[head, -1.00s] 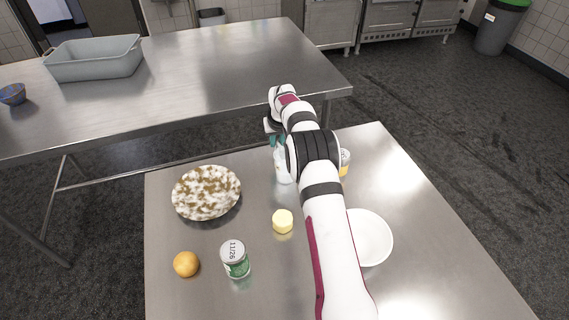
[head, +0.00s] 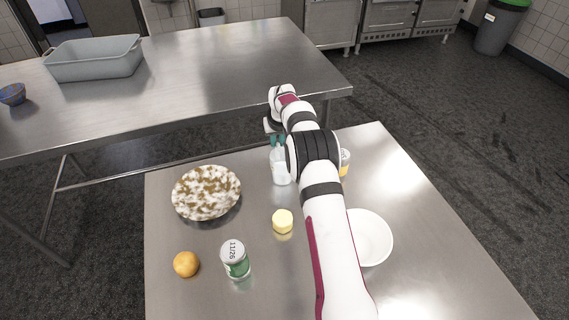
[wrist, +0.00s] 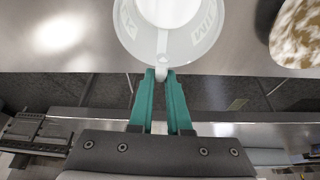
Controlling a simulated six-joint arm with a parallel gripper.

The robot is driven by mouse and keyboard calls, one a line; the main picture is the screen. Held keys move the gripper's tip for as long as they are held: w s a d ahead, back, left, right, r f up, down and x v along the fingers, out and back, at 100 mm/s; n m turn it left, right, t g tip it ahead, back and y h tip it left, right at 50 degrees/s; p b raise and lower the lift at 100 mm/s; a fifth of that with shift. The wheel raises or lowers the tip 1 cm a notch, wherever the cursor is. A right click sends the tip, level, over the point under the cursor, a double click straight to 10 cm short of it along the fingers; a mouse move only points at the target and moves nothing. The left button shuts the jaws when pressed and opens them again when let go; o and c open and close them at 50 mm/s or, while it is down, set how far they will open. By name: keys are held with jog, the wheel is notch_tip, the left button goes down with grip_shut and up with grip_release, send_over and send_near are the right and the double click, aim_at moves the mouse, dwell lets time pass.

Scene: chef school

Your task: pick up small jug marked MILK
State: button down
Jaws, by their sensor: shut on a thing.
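The small white jug (head: 280,172) stands at the far side of the near steel table, partly hidden behind my arm in the head view. In the wrist view the jug (wrist: 205,40) shows at the top, with MILK lettering on its wall and its handle pointing toward my fingers. My gripper (wrist: 162,76) has its teal fingertips shut on the jug's handle. In the head view my gripper (head: 278,141) is at the jug's far upper side. I cannot tell whether the jug's base touches the table.
A mottled plate (head: 206,192), a yellow piece (head: 283,221), a green-labelled can (head: 235,260) and an orange (head: 187,264) lie to the left. A white bowl (head: 371,238) and a yellow-labelled container (head: 345,163) are to the right. Another steel table (head: 200,90) stands beyond a gap.

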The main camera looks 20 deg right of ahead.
jog(key=shift+r, duration=0.1)
dwell(0.5)
jog(key=shift+r, duration=0.55)
notch_tip(320, 180, up, 3)
jog(key=shift+f, duration=0.1)
jog(key=s+d+r, duration=0.7)
jog(key=d, duration=0.2)
jog(key=shift+s, duration=0.2)
dwell(0.6)
